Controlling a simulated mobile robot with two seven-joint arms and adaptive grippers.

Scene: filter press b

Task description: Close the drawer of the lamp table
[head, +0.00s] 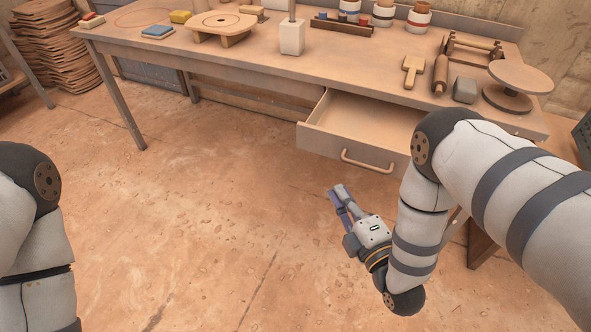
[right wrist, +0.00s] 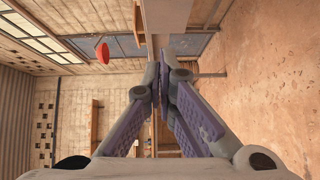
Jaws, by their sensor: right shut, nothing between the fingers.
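The lamp table (head: 250,68) is a long wooden work table across the top of the head view. Its drawer (head: 368,124) is pulled open toward me, with a bow handle (head: 368,162) on its front. My right gripper (head: 338,190) is shut and empty, in front of and below the drawer front, apart from the handle. In the right wrist view its purple-padded fingers (right wrist: 160,82) meet at the tips. My right arm hides the drawer's right end. My left arm shows at the left edge of the head view, but its gripper is out of view.
On the table top stand a small turntable (head: 518,80), a wooden stool-like stand (head: 222,24), a roller (head: 440,74), a paddle (head: 412,70) and a white block (head: 292,38). Stacked brown sheets (head: 62,45) stand at the far left. The floor before the table is clear.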

